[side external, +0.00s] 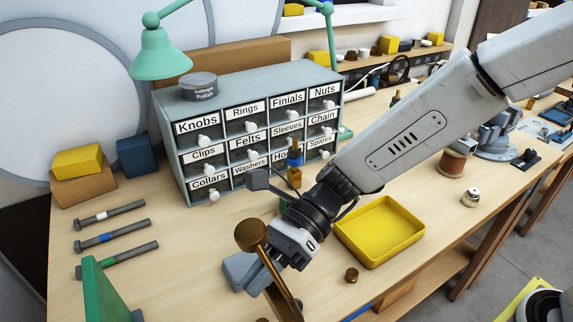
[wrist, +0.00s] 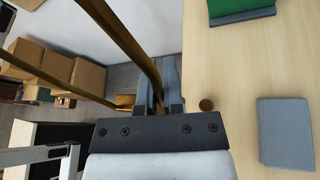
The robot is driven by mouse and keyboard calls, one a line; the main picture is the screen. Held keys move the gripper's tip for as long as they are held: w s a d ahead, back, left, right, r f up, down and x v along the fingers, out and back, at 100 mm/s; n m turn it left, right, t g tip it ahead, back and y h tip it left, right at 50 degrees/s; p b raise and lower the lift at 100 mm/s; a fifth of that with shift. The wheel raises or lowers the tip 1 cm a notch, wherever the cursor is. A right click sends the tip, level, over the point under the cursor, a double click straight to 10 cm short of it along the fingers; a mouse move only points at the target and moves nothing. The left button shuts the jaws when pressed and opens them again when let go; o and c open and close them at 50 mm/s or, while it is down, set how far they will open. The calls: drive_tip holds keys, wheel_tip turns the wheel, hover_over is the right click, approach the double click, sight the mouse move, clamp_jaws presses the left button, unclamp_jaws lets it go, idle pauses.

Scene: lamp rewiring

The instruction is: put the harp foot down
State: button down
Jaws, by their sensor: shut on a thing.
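My gripper (side external: 268,279) is shut on a brass piece, which I take to be the harp foot (side external: 250,236). In the side view its rounded end shows left of my fingers, and a brass bar runs down past them out of frame. In the wrist view my gripper (wrist: 159,88) closes on a curved brass rod (wrist: 128,42). A second, straighter brass rod runs along the left there. The held piece is at the bench's front edge, with floor below it in the wrist view. Its lower end is hidden.
A yellow tray (side external: 345,238) lies right of my gripper. A small brass knob (side external: 352,275) and a grey block (side external: 238,268) lie close by. The labelled drawer cabinet (side external: 180,150) stands behind. Several bolts (side external: 110,237) and a green object (side external: 97,285) are at left.

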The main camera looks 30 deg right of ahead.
drive_tip(key=w+d+f+m+t+h, duration=0.1)
drive_tip(key=w+d+m+t, duration=0.4)
drive_tip(key=w+d, duration=0.5)
drive_tip(key=w+d+f+m+t, duration=0.1)
drive_tip(key=w+d+m+t, duration=0.45)
drive_tip(key=d, duration=0.95)
drive_tip(key=d+f+m+t+h, duration=0.1)
drive_tip(key=d+m+t+h, duration=0.25)
drive_tip(key=d, duration=1.15)
drive_tip(key=d+f+m+t+h, duration=0.25)
drive_tip(key=d+m+h, duration=0.2)
drive_tip(key=d, duration=0.95)
drive_tip(key=shift+s+f+n+t, duration=0.15)
drive_tip(key=shift+s+f+n, duration=0.05)
drive_tip(key=shift+f, duration=0.7)
drive_tip(key=shift+s+f+n+t, duration=0.1)
drive_tip(key=shift+s+f+n, duration=0.1)
drive_tip(key=shift+f, duration=0.65)
drive_tip(key=shift+f, duration=1.8)
drive_tip(key=shift+f, duration=0.1)
